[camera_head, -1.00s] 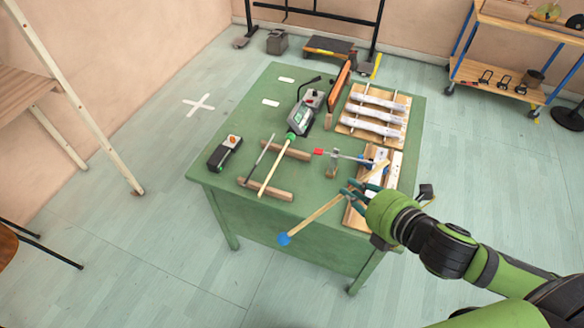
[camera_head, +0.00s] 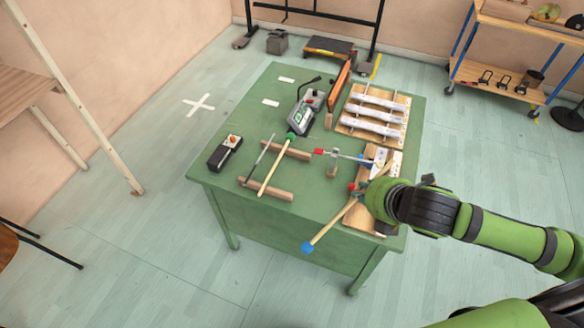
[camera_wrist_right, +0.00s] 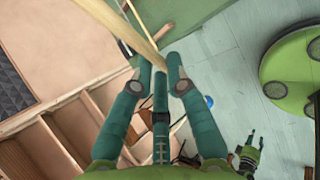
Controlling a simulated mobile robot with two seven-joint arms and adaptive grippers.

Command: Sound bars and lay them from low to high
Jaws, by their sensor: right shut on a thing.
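My right gripper (camera_head: 362,190) is shut on the wooden stick of a blue-headed mallet (camera_head: 333,221), at the table's front right corner. The mallet slants down to the left, and its blue head hangs past the table's front edge. In the right wrist view the pale stick (camera_wrist_right: 125,28) passes at the fingertips (camera_wrist_right: 160,68). Three whitish bars (camera_head: 376,114) lie apart across a wooden board at the back right. A green-headed mallet (camera_head: 275,165) rests across two wooden blocks. A small green gripper-like shape, perhaps my left gripper (camera_wrist_right: 249,152), shows in the wrist view; its jaws are unclear.
A wooden tray (camera_head: 362,215) lies partly behind my right gripper. A red-tipped metal rod (camera_head: 342,155) lies near it. A grey meter (camera_head: 300,118), black box (camera_head: 225,152) and upright orange board (camera_head: 340,82) stand on the green table (camera_head: 225,185). Its left back is mostly clear.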

